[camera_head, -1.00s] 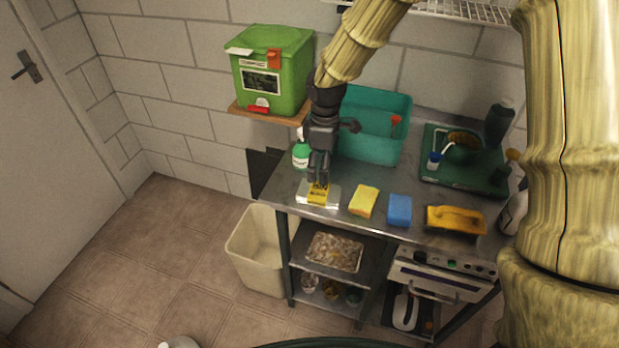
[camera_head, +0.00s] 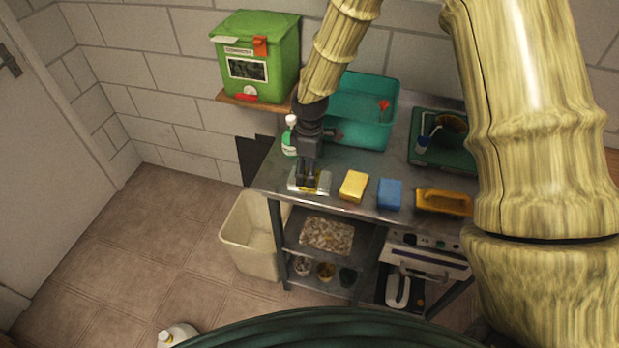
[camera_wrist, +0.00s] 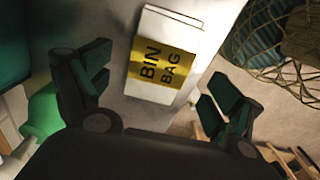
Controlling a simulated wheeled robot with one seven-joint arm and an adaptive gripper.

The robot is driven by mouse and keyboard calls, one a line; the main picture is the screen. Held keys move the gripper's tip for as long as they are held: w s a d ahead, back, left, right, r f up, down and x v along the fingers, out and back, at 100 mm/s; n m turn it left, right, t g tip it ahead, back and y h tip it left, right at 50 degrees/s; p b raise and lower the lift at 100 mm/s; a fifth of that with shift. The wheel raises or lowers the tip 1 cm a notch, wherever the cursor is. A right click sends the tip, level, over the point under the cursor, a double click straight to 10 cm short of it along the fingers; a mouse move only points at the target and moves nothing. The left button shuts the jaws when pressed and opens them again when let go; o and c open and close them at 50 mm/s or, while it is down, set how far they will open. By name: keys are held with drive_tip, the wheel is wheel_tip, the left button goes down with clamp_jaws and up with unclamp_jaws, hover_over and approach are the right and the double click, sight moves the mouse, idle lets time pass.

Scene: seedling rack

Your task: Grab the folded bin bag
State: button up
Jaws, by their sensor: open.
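The folded bin bag (camera_wrist: 164,62) is a flat white packet with a yellow band reading "BIN BAG". It lies on the metal counter near its front left corner, and in the head view (camera_head: 322,184) my gripper partly hides it. My gripper (camera_head: 307,187) points down over the bag, with its fingers at or just above it; I cannot tell whether they touch. In the wrist view my gripper (camera_wrist: 163,95) has its two dark green fingers spread wide, one on each side of the bag, with nothing held between them.
A green spray bottle (camera_head: 289,140) stands just left of my gripper. A yellow sponge (camera_head: 354,186), a blue sponge (camera_head: 390,194) and a yellow-handled brush (camera_head: 443,202) lie to the right. A teal basin (camera_head: 362,112) is behind. A beige bin (camera_head: 250,240) stands below.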

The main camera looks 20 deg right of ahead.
drive_tip(key=shift+f+p, duration=0.5)
drive_tip(key=shift+f, duration=1.2)
drive_tip(key=c, duration=0.9)
